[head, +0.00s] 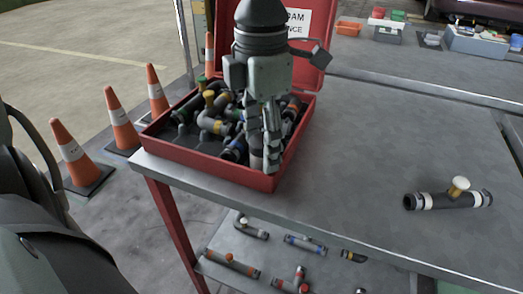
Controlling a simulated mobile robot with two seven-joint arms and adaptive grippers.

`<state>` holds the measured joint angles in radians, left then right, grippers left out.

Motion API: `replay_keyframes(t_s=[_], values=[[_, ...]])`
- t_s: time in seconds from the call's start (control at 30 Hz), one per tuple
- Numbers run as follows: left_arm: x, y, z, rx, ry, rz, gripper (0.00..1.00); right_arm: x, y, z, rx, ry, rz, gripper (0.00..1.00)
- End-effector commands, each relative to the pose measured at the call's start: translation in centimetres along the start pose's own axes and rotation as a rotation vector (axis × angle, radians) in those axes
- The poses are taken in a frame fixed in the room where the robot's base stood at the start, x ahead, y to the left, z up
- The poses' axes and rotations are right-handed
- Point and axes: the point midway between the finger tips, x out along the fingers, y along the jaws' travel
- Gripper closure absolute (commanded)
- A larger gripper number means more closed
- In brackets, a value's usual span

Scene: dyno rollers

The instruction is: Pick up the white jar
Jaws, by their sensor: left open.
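I see no plain white jar. The only matching white thing is a white round-topped cap (459,184) on a grey pipe piece (447,200), which lies on the metal table at the right. My left gripper (262,160) points down at the front right part of an open red case (215,163), far to the left of the pipe piece. Its fingers are open and overlap pipe parts in the case. I cannot tell whether they touch any. The gripper hides part of the case and its lid. My right gripper is not in view.
Pipe fittings (213,122) fill the red case. The grey table top (375,150) is clear between the case and the pipe piece. More fittings (232,263) lie on a lower shelf. Orange cones (120,118) stand at the left. Small bins (475,42) stand on a back table.

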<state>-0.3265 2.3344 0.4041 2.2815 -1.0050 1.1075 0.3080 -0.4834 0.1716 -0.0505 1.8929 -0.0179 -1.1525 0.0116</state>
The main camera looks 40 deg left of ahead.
Motion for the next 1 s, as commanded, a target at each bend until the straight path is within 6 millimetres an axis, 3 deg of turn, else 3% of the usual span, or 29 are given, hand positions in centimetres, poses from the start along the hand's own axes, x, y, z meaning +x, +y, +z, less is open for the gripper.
replay_keyframes(t_s=[0.07, 0.47, 0.77, 1.0], values=[[0.0, 0.0, 0.0, 0.0, 0.0, 0.0, 0.45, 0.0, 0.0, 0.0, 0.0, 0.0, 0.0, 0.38], [-0.1, 0.0, 0.0, -0.001, 0.0, 0.0, 0.95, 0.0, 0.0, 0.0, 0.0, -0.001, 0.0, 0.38], [-0.2, 0.0, 0.0, -0.001, -0.001, 0.0, 0.97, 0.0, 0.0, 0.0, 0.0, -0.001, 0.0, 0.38], [-2.5, 0.1, 0.1, -0.002, -0.005, 0.002, 0.97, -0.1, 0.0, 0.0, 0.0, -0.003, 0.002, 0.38]])
